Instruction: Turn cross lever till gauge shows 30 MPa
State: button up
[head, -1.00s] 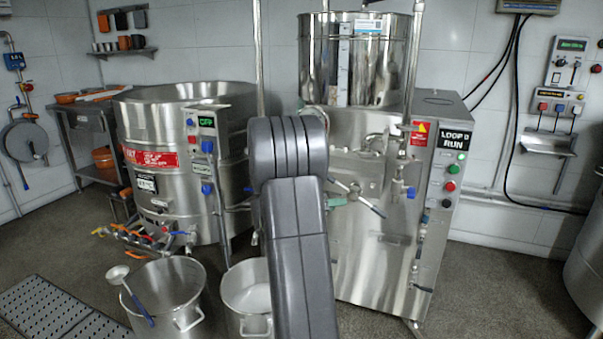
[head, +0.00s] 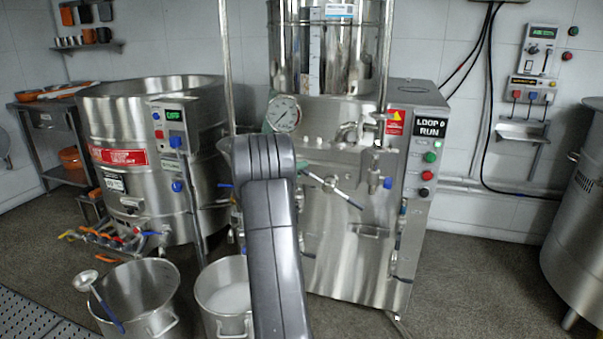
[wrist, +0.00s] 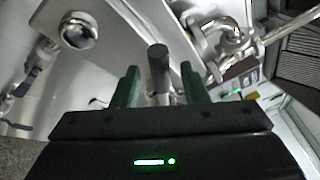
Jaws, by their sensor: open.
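The cross lever (head: 331,184) sits on the steel mill's front; one slim arm slants down right to a dark blue tip. My arm hides part of it. The round white pressure gauge (head: 283,113) is on the mill above my arm; its needle is too small to read. In the wrist view, my gripper (wrist: 160,78) is open, with one green finger on each side of a dark-tipped rod (wrist: 158,62), which looks like a lever arm. I cannot tell whether the fingers touch it. In the head view my arm mostly hides my gripper.
A steel kettle (head: 155,185) stands left of the mill, with pots (head: 135,300) on the floor before it. The mill's button panel (head: 428,160) is to the right. A thin upright pipe (head: 227,65) stands close left of my arm.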

jog(key=shift+x, duration=1.05)
grip_shut()
jog(key=shift+r, duration=0.1)
